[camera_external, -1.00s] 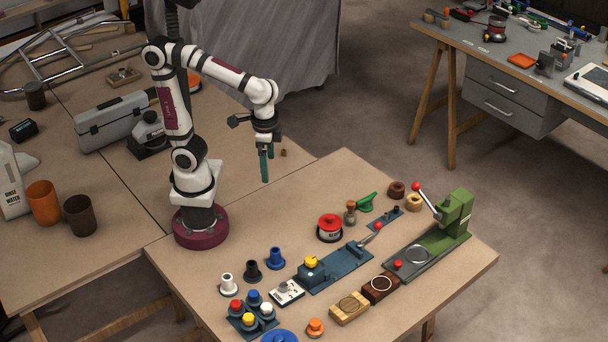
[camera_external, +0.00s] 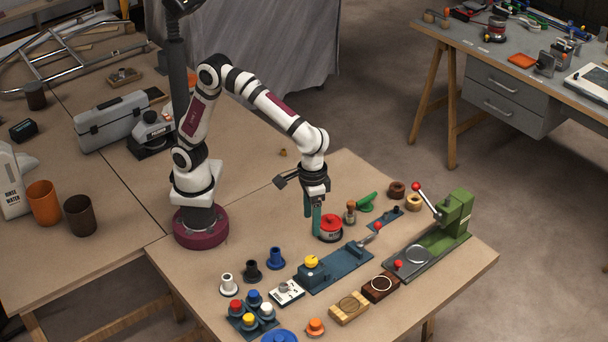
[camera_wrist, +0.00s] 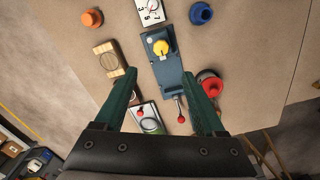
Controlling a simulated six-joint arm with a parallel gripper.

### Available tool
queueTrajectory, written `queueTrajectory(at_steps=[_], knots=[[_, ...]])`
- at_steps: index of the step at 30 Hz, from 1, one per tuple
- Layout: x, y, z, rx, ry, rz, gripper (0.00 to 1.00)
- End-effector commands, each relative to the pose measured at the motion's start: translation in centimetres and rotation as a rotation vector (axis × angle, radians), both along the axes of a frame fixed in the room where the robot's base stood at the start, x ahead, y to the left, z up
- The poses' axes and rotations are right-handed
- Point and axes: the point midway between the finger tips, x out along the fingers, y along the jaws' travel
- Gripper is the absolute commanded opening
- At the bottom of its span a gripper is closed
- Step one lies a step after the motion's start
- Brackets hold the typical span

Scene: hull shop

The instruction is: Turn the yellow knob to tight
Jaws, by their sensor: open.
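The yellow knob (camera_external: 311,262) sits on the left end of a blue base plate (camera_external: 340,269) on the workbench. A lever with a red ball tip (camera_external: 378,225) stands at the plate's other end. In the wrist view the yellow knob (camera_wrist: 161,47) is near the top centre, ahead of the fingers, with a light pointer or edge on it too small to read. My gripper (camera_external: 312,222) is open and empty, with green fingers pointing down above the bench, behind the plate. In the wrist view its fingers (camera_wrist: 163,97) are wide apart, and neither touches the knob.
A white dial box (camera_external: 287,291) stands just left of the plate. A green press (camera_external: 440,236) stands to the right. Blue (camera_external: 276,257), black and white knobs are to the left.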

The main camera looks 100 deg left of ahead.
Motion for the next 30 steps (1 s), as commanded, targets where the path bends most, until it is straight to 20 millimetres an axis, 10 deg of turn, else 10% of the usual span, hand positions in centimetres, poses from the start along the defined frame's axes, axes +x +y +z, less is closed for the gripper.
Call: queueTrajectory(at_steps=[13, 26, 30], knots=[[-0.1, 0.2, -12.0, 0.003, 0.003, 0.0, 0.72], [-0.1, 0.2, -13.8, 0.002, 0.0, -0.001, 0.72], [-0.1, 0.2, -13.8, 0.002, 0.0, -0.001, 0.5]])
